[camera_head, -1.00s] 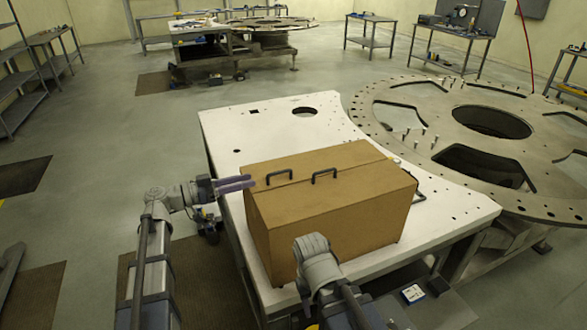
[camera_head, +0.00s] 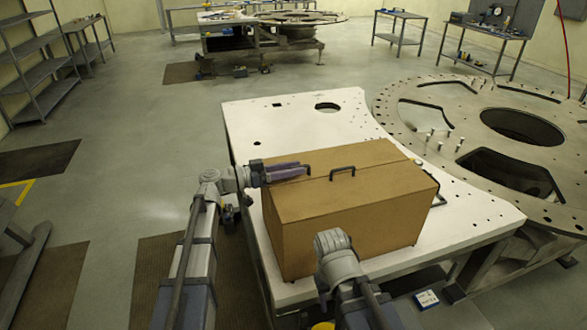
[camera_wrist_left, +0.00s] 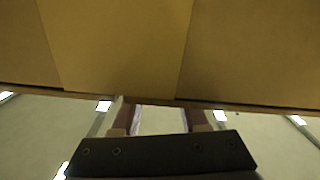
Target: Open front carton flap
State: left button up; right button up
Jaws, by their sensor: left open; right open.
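A closed brown carton (camera_head: 350,222) stands on the white plate table, with a seam along its top. In the left wrist view the open fingers (camera_wrist_left: 162,116) show below the carton's face (camera_wrist_left: 115,45). My right wrist stands before the carton's front; its gripper is hidden.
The white table (camera_head: 285,118) has free room behind the carton. A large round metal plate (camera_head: 450,95) with cut-outs lies to the right. Shelves and workbenches stand farther back. A small box (camera_head: 426,299) is near the front right.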

pick_arm(q)
jog(key=shift+w+d, duration=0.1)
jog(key=shift+d, duration=0.1)
grip_shut()
dwell(0.3)
dwell(1.1)
